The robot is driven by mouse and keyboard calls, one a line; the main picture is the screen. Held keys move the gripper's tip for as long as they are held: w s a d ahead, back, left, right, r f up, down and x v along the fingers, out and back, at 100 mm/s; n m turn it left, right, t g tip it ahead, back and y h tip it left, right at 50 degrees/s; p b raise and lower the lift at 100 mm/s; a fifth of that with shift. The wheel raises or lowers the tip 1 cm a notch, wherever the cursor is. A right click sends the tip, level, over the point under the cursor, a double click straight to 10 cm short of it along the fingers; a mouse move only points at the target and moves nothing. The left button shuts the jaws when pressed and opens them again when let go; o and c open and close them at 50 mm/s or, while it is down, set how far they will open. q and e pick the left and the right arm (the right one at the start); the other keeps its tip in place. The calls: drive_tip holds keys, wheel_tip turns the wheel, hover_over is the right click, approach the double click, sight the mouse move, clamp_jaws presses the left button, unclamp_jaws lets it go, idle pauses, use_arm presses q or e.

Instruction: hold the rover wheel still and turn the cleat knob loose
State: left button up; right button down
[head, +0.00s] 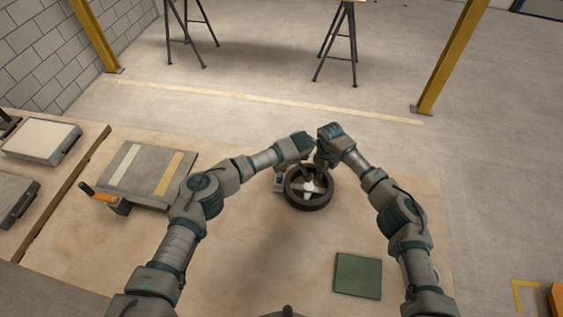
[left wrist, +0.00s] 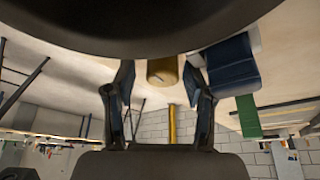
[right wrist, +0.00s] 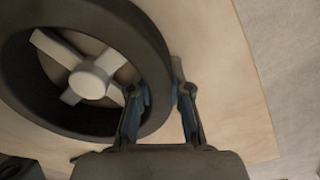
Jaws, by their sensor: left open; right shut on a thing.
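The rover wheel (head: 293,201), a dark ring with pale spokes, lies on the wooden table; its rim (right wrist: 155,60) and pale hub (right wrist: 88,82) show in the right wrist view. My right gripper (right wrist: 161,98) is shut on the rim, one finger inside the ring and one outside. A short brass-coloured cylinder (left wrist: 163,70), apparently the cleat knob, shows under the wheel's dark edge in the left wrist view. My left gripper (left wrist: 160,92) is open, with its fingers on either side of the knob and a gap visible. In the head view the knob is hidden.
A blue block (left wrist: 232,68) sits just right of the knob in the left wrist view. A green square (head: 358,275) lies front right. The table's front middle is clear.

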use_arm(q)
drive_tip(key=shift+a, duration=0.1)
drive_tip(key=m+h, duration=0.1)
drive_tip(key=m, duration=0.3)
drive_tip(key=shift+s+t, duration=0.1)
drive_tip(key=shift+t, duration=0.3)
drive_tip(key=a+v, duration=0.1)
drive_tip(key=v, duration=1.1)
drive_tip(key=w+a+r+n+t+h, duration=0.2)
drive_tip(key=w+a+r+n+h, duration=0.1)
drive_tip(key=a+n, duration=0.5)
drive_tip(key=w+a+r+n+t+h, duration=0.3)
drive_tip(key=w+a+n, duration=0.1)
drive_tip(key=a+n, duration=0.4)
drive_tip(key=w+a+r+n+t+h, duration=0.2)
drive_tip(key=w+a+r+n+h, duration=0.1)
drive_tip(key=a+n, duration=0.6)
drive_tip(key=w+a, duration=0.1)
drive_tip(key=a, duration=0.1)
drive_tip(key=shift+a+h, duration=0.3)
drive_tip(key=shift+h, duration=0.1)
drive_tip(key=shift+w, duration=0.1)
